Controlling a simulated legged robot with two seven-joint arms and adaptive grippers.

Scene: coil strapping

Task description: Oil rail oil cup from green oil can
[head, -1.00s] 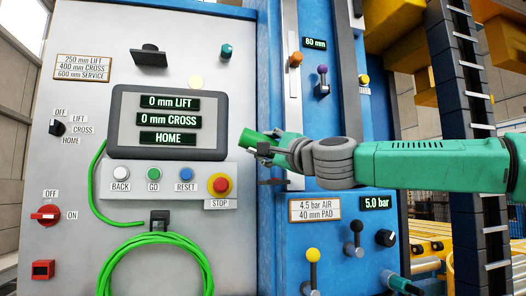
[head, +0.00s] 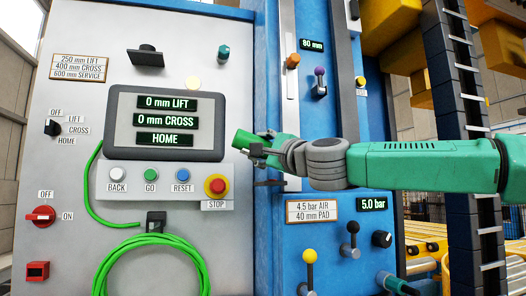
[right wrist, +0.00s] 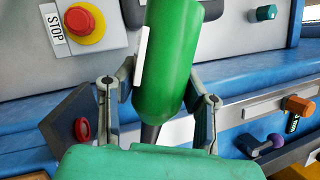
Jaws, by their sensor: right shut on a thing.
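My right gripper (head: 262,148) is shut on the green oil can (head: 244,141), in front of the seam between the grey panel and the blue machine face. In the right wrist view the can (right wrist: 166,65) is a green cylinder with a pale label, tilted slightly, between the two grey fingers (right wrist: 160,98). A dark thin part shows below its end. A pale vertical rail (head: 290,110) with an orange knob (head: 293,61) is on the blue face above and right of the gripper. I cannot make out the oil cup for certain. My left gripper is out of view.
The red stop button (head: 217,186) is close left of the can; it also shows in the right wrist view (right wrist: 84,22). A small dark bracket (head: 270,183) juts out below the gripper. Levers (head: 309,257) and a green hose (head: 150,240) are lower down.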

